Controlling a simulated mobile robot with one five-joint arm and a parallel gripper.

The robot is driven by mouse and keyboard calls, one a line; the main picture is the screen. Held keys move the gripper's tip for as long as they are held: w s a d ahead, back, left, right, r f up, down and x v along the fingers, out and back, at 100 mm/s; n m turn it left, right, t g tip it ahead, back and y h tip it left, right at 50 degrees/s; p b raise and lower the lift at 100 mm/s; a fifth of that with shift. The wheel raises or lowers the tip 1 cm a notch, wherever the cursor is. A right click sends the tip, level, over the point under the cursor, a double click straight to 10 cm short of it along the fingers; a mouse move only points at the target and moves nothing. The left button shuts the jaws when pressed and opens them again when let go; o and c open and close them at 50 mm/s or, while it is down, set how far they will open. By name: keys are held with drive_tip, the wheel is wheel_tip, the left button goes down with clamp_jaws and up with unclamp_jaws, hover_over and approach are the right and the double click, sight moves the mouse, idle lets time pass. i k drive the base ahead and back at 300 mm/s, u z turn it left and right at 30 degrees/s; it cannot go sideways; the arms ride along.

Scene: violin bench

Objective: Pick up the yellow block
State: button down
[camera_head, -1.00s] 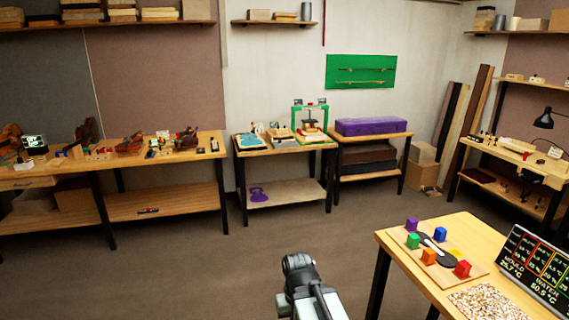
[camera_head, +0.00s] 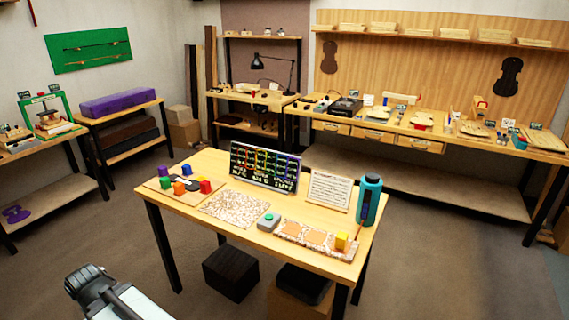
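The yellow block (camera_head: 341,241) sits at the right end of a speckled board (camera_head: 289,237) with orange square patches, near the front right of the wooden table (camera_head: 230,166). My arm (camera_head: 98,287) shows at the bottom left, in front of and to the left of the table, well apart from the block. My gripper's fingers cannot be made out, so I cannot tell whether it is open or shut.
A teal bottle (camera_head: 369,200) stands behind the yellow block. A grey-green button box (camera_head: 268,221) is left of the speckled board. A board with several coloured blocks (camera_head: 205,186) lies at the table's left. Dark boxes (camera_head: 231,271) stand underneath. Floor is open at right.

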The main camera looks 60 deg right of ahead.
sight(340, 240)
drive_tip(key=u, duration=0.5)
drive_tip(key=k, duration=0.1)
drive_tip(key=z, duration=1.5)
drive_tip(key=i, duration=1.55)
drive_tip(key=z, duration=0.9)
